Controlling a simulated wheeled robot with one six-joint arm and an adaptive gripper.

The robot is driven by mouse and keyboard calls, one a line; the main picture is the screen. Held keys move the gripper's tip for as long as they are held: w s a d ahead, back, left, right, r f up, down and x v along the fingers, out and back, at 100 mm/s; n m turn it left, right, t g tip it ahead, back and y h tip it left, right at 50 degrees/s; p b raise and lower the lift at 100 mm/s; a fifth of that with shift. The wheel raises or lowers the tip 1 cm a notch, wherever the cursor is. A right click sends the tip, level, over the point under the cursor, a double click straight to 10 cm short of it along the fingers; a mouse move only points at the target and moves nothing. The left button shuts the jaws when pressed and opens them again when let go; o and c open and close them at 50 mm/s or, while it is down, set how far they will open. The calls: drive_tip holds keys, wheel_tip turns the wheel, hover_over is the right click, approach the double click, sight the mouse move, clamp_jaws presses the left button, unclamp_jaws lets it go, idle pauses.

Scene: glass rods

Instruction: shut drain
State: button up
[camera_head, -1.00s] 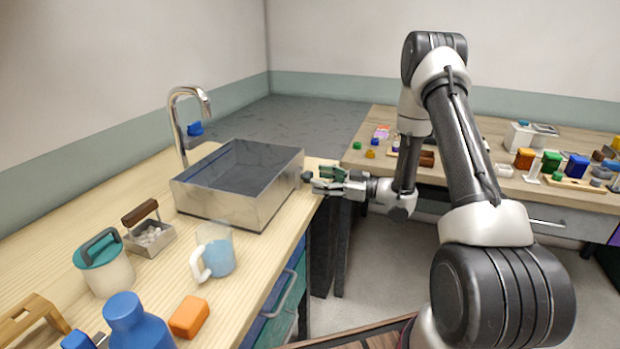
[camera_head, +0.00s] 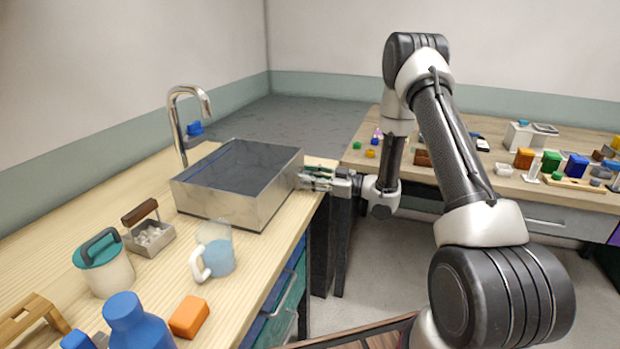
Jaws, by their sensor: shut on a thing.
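A metal sink basin (camera_head: 235,205) with a dark interior stands on the wooden counter. The chrome tap (camera_head: 182,120) rises behind its left side. My gripper (camera_head: 306,178) is at the outside of the basin's right wall, level with its upper part. Its fingers are drawn together on the small dark knob by that wall. The fingers hide the knob now, so how it is turned cannot be seen. The drain opening inside the basin cannot be made out.
A glass mug (camera_head: 217,255), a metal caddy (camera_head: 150,238), a teal-lidded jar (camera_head: 105,268), an orange block (camera_head: 189,318) and a blue bottle (camera_head: 135,325) stand on the near counter. A second table (camera_head: 445,172) with several small items is behind my arm.

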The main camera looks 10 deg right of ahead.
drive_tip(key=shift+m, duration=0.3)
drive_tip(key=m, duration=1.2)
drive_tip(key=shift+d, duration=0.1)
drive_tip(key=shift+m, duration=0.5)
drive_tip(key=o, duration=1)
drive_tip(key=shift+w, duration=0.1)
drive_tip(key=shift+o, duration=0.2)
drive_tip(key=shift+f, duration=0.1)
